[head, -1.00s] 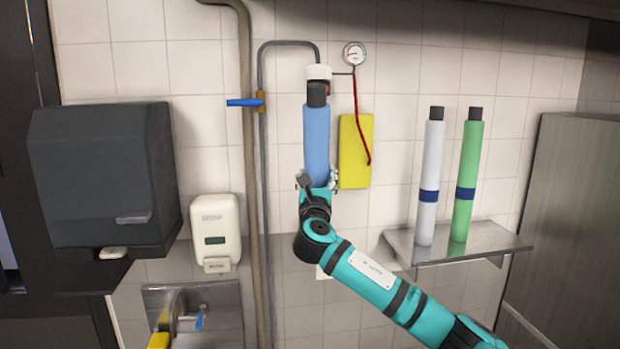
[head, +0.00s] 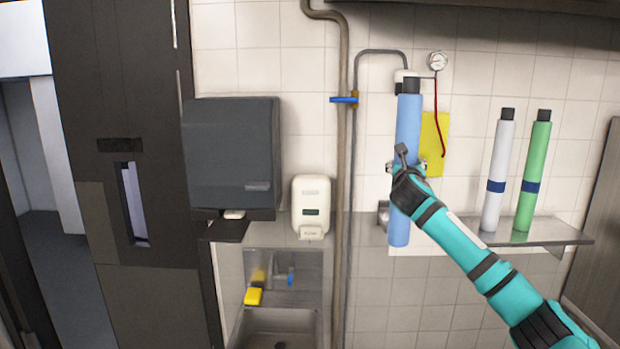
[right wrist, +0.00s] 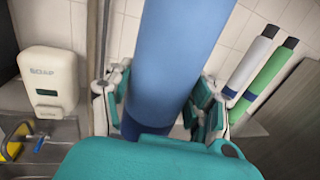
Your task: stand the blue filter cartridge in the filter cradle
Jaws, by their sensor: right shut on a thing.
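The blue filter cartridge (head: 408,125), with a dark cap on top, is near upright with a slight lean. My right gripper (head: 406,168) is shut around its middle. In the right wrist view the blue cartridge (right wrist: 180,45) fills the space between the fingers of my right gripper (right wrist: 160,103). Its lower end hangs free below the gripper. A small grey metal bracket (head: 383,214) on the wall shows partly behind the cartridge; I cannot tell whether it is the filter cradle. My left gripper is not in view.
A white filter head (head: 401,75) with pipe and gauge (head: 437,61) is behind the cartridge top. White (head: 497,160) and green (head: 533,165) cartridges stand on a steel shelf (head: 560,232) at right. A soap dispenser (head: 311,205), dark dispenser (head: 230,150) and sink (head: 278,318) are left.

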